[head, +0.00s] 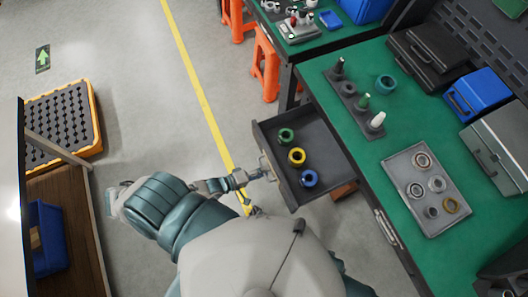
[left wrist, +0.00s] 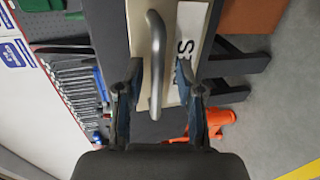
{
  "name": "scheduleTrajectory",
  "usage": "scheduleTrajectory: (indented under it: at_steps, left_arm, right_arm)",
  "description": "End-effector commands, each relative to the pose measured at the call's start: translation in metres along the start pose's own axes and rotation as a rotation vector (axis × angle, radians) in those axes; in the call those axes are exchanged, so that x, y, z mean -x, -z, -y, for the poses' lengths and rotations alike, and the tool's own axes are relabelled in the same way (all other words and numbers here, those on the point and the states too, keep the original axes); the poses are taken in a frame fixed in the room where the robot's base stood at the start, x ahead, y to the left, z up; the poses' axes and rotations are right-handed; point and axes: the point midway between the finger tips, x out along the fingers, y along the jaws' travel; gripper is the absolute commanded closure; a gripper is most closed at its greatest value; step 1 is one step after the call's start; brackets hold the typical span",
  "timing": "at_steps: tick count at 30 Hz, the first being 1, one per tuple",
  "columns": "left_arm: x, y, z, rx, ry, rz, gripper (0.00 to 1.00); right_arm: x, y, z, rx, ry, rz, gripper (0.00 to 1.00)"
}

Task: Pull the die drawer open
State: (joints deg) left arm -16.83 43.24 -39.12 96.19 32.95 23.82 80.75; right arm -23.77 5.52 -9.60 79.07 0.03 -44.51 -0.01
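The die drawer (head: 318,138) stands pulled out from the green-topped bench in the head view. It holds a green ring (head: 286,135), a yellow ring (head: 297,156) and a blue ring (head: 309,178). My left gripper (head: 264,174) is at the drawer's front, by the handle. In the left wrist view the curved metal handle (left wrist: 157,62) lies between the two fingers of my left gripper (left wrist: 159,78). The fingers are apart, with a gap on each side of the handle. A partly hidden label (left wrist: 188,45) is behind it. My right gripper is not in view.
The green bench top (head: 345,150) carries a holder with upright pieces (head: 352,103), a grey tray of rings (head: 427,187) and a blue case (head: 477,95). Orange stools (head: 266,65) stand beyond the drawer. Grey floor (head: 150,120) left of the drawer is clear.

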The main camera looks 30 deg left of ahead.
Motion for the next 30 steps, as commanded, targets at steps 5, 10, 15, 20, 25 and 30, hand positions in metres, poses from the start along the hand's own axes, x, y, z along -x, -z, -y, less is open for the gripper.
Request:
scheduleTrajectory:
  at_steps: [5, 10, 15, 20, 25, 30]
  left_arm:
    - [0.031, -0.001, 0.001, 0.001, 0.005, 0.001, 0.63]
    - [0.070, -0.002, 0.001, 0.000, 0.006, 0.002, 0.63]
    - [0.099, -0.004, 0.001, 0.000, 0.007, 0.002, 0.63]
    - [0.112, -0.004, 0.000, -0.002, 0.005, 0.002, 0.63]
    - [0.115, -0.004, 0.000, -0.001, 0.004, 0.001, 0.63]
    - [0.115, -0.003, 0.001, -0.001, 0.004, 0.001, 0.63]
  right_arm:
    - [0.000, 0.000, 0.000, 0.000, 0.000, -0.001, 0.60]
    - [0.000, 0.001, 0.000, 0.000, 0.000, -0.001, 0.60]
    - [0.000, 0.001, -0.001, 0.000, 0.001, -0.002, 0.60]
    - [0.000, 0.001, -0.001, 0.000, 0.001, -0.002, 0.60]
    - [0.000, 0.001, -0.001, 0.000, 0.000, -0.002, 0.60]
    - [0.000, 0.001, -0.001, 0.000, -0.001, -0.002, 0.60]
